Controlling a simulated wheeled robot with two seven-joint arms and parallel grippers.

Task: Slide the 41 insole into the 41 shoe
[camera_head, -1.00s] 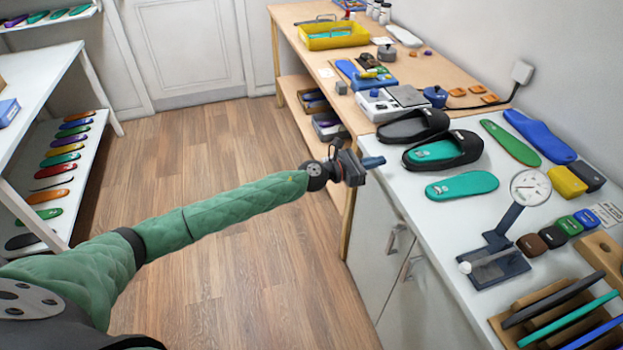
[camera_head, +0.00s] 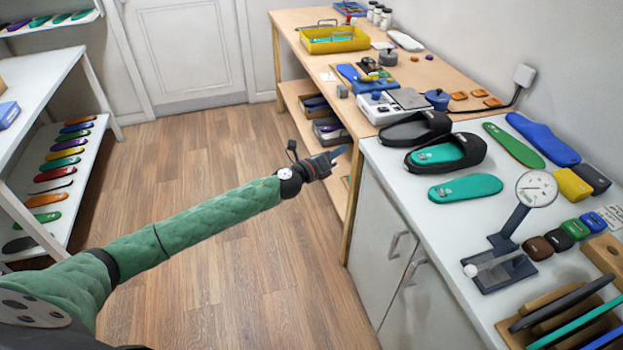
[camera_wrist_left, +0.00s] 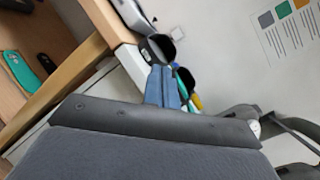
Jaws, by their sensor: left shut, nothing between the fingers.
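Two black slide shoes stand on the white counter. The nearer black shoe (camera_head: 463,150) has a teal insole (camera_head: 440,154) lying in it, its front part under the strap. The farther black shoe (camera_head: 415,128) stands behind it. Another teal insole (camera_head: 465,188) lies flat on the counter in front of them. I cannot read the sizes. My left gripper (camera_head: 341,152) is shut and empty over the floor, left of the counter and apart from the shoes. Its blue fingers (camera_wrist_left: 162,87) are together in the left wrist view. My right gripper is not in view.
A dial gauge (camera_head: 535,189) on a stand, small blocks and a rack of upright insoles occupy the counter's near right. Green (camera_head: 513,145) and blue (camera_head: 542,138) insoles lie behind. A wooden bench (camera_head: 310,69) adjoins the counter. The floor (camera_head: 200,190) is clear.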

